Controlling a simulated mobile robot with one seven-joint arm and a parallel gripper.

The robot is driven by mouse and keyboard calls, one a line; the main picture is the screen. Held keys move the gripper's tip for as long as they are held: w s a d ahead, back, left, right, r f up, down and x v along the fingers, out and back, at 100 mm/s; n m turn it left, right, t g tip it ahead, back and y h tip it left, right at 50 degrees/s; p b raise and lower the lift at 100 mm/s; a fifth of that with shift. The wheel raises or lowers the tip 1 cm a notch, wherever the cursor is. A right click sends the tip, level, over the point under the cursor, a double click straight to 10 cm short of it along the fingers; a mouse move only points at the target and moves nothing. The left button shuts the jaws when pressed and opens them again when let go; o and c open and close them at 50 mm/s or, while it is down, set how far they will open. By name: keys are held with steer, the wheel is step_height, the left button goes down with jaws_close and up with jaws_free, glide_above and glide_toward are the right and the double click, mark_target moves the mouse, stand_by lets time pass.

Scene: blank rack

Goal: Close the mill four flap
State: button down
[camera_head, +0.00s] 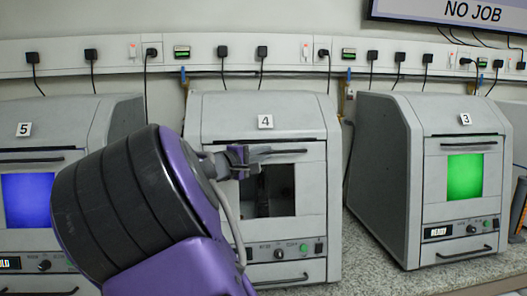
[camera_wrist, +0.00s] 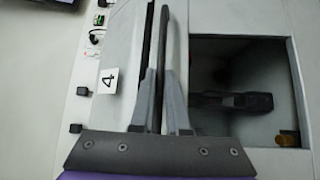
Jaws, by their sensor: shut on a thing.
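Mill four (camera_head: 264,104), a grey box labelled 4, stands in the middle of the head view. Its front has a bar handle (camera_head: 285,152) on the flap (camera_head: 311,165), above a square, dark window area. My gripper (camera_head: 240,160) is at the left part of this handle and shut on it. In the wrist view the dark handle bar (camera_wrist: 166,30) runs between the two grey fingers. Beside it a dark chamber (camera_wrist: 240,70) shows a black device inside. I cannot tell how far the flap stands from its frame.
Mill five (camera_head: 75,125) with a blue window stands left, partly behind my arm. Mill three (camera_head: 395,150) with a green window stands right. Below the window, mill four has a knob and a green button (camera_head: 319,248). The grey speckled counter (camera_head: 375,265) is clear between mills four and three.

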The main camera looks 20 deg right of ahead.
steer(key=shift+w+r, duration=0.1)
steer(key=c, duration=0.9)
jaws_free()
steer(key=shift+w, duration=0.1)
steer(key=v, duration=1.7)
steer(key=shift+a, duration=0.15)
